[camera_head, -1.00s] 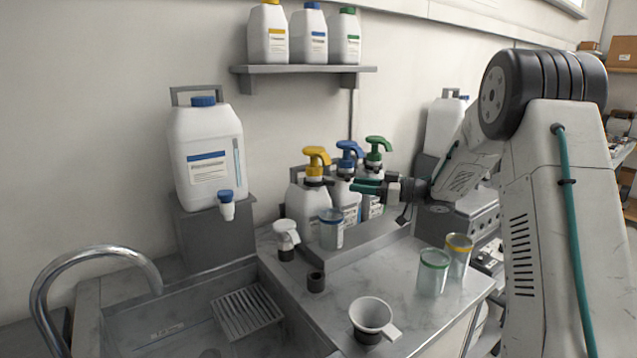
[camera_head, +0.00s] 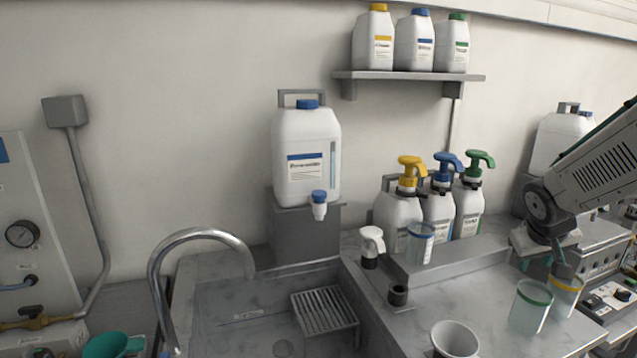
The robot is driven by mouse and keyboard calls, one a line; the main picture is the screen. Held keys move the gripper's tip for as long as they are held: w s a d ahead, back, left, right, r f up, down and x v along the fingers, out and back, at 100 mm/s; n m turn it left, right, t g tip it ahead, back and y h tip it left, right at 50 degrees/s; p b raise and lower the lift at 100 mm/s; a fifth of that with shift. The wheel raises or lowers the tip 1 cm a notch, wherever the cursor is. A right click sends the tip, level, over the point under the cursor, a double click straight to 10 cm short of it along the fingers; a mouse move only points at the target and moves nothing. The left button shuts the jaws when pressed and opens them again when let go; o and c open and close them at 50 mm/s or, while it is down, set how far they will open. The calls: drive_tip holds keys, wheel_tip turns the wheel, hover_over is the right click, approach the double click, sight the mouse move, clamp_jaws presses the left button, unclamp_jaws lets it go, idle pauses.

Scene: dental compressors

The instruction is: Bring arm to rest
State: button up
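My arm comes in from the right edge of the view. My gripper (camera_head: 548,262) hangs from the wrist, pointing down, behind and above the two clear cups at the counter's right end. One cup (camera_head: 530,308) has a green rim and the other (camera_head: 566,296) a yellow rim. Teal parts show at the gripper's lower end, but they are small and partly merge with the cups. I cannot tell how far apart the fingers are. I see nothing clearly held.
Pump bottles with yellow (camera_head: 398,212), blue (camera_head: 439,207) and green (camera_head: 468,205) heads stand on a ledge beside a blue-rimmed cup (camera_head: 420,244). A white funnel (camera_head: 455,340) sits at the front. A sink with a curved tap (camera_head: 200,236) lies left.

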drive_tip(key=s+a+r+g+y, duration=0.1)
drive_tip(key=s+a+r, duration=0.1)
drive_tip(key=s+a, duration=0.4)
drive_tip(key=s+a+r+g+y, duration=0.1)
drive_tip(key=s+a, duration=0.5)
drive_tip(key=s, duration=0.6)
drive_tip(key=s+a+r+g+y, duration=0.1)
drive_tip(key=s+a+r+y, duration=0.1)
drive_tip(key=s+a, duration=0.4)
drive_tip(key=s, duration=0.3)
drive_tip(key=shift+s+a+r+n, duration=0.3)
drive_tip(key=shift+s+r, duration=0.05)
